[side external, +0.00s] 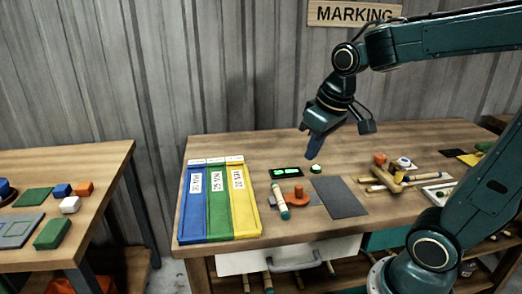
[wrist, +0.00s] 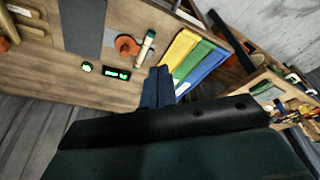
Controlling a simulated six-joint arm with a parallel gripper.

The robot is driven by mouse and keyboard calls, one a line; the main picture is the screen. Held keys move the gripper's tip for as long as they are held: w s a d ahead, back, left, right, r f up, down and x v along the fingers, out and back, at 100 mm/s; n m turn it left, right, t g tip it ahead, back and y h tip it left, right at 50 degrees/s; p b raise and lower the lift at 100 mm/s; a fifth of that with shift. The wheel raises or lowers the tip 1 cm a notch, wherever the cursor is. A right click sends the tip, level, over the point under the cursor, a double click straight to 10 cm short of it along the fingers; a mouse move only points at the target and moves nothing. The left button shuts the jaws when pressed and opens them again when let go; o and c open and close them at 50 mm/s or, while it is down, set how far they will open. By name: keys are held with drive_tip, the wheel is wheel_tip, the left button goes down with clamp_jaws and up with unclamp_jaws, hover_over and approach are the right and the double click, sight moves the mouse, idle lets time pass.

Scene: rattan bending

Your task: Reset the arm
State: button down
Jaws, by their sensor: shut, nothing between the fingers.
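My arm reaches in from the right in the side external view. My gripper (side external: 308,155) hangs in the air above the back of the wooden workbench (side external: 265,148), pointing down. In the wrist view my gripper (wrist: 158,72) shows its blue fingers pressed together. Nothing is between them. The fingers touch nothing on the bench.
Blue, green and yellow labelled trays (side external: 218,205) lie at the bench's left. A rattan piece (side external: 280,202) lies by an orange fixture (side external: 297,196). Behind are a lit green display (side external: 287,172) and a round button (side external: 316,168). A dark mat (side external: 340,197) lies bare. Several rattan pieces (side external: 385,180) lie right.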

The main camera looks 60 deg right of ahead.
drive_tip(key=s+a+r+n+t, duration=0.1)
drive_tip(key=s+a+t, duration=0.1)
drive_tip(key=s+a, duration=0.3)
drive_tip(key=shift+s+y, duration=0.3)
drive_tip(key=shift+s, duration=1.7)
